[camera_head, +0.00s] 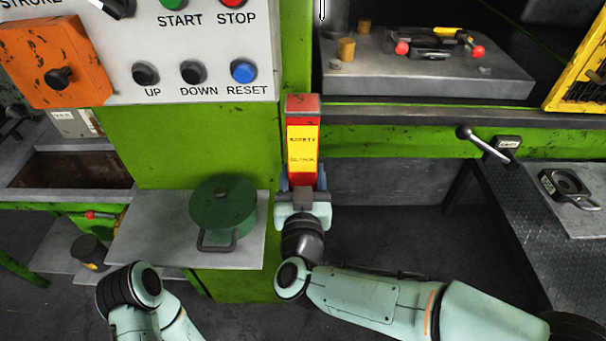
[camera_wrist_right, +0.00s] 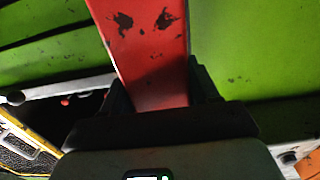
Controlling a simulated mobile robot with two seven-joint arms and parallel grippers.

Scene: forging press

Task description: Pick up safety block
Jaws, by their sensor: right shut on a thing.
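The safety block (camera_head: 303,149) is a tall red block with a yellow label, upright in the middle of the head view, in front of the green press frame. My right gripper (camera_head: 303,187) is shut on its lower part. In the right wrist view the block's worn red face (camera_wrist_right: 147,50) rises between the two dark fingers of my right gripper (camera_wrist_right: 155,100). The fingers hide part of the block's lower end. My left arm shows at the bottom left of the head view, but its gripper is not visible.
A control panel (camera_head: 205,60) with buttons is at the upper left. A green lidded pot (camera_head: 223,205) stands on a grey shelf (camera_head: 150,245) left of the block. The press bed (camera_head: 430,88) is at the upper right, above a lever (camera_head: 480,142) and a dark side table (camera_head: 520,210).

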